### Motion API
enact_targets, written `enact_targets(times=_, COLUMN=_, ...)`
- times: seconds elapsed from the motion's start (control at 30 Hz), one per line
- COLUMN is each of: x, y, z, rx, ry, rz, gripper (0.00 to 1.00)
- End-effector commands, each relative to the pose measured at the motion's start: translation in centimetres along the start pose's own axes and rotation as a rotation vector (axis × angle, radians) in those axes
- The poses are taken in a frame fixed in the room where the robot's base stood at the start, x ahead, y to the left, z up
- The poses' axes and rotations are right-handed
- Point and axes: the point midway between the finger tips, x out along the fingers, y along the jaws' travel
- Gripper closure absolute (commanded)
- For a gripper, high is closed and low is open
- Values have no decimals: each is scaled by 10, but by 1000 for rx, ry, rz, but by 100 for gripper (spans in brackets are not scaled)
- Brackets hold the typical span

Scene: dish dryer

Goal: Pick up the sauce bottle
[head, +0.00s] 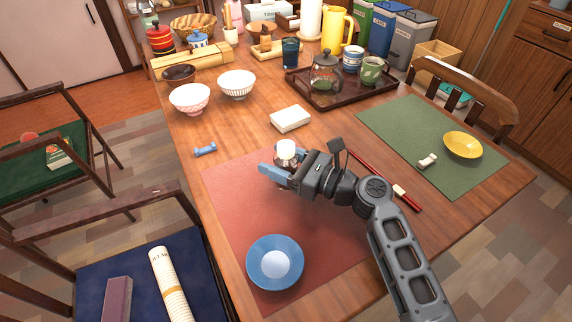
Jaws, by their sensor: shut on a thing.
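My gripper (281,167) is over the red placemat (235,205), near its far edge, reaching in from the right. It is shut on a small bottle with a white top (286,147), which I take to be the sauce bottle. The white top shows above the fingers, and the bottle looks roughly upright. The fingers hide most of its lower body. I cannot tell whether its base touches the mat.
A blue plate (258,284) lies on the red placemat. Chopsticks (368,169) lie to the right of the gripper. A white box (290,118) and bowls (190,99) stand beyond. A dark tray (394,90) holds a teapot and cups. Bare wood is left of the mat.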

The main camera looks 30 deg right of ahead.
Motion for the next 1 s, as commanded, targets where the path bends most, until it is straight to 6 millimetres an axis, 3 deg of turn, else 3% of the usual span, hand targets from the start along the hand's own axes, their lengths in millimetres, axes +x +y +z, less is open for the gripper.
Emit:
enact_targets(times=0.3, x=0, y=0, z=0, rx=0, ry=0, rz=0, gripper=77)
enact_targets(times=0.73, x=0, y=0, z=3, rx=-1, ry=-1, rz=0, gripper=77)
enact_targets(times=1.0, x=0, y=0, z=16, rx=-2, ry=-1, rz=0, gripper=77)
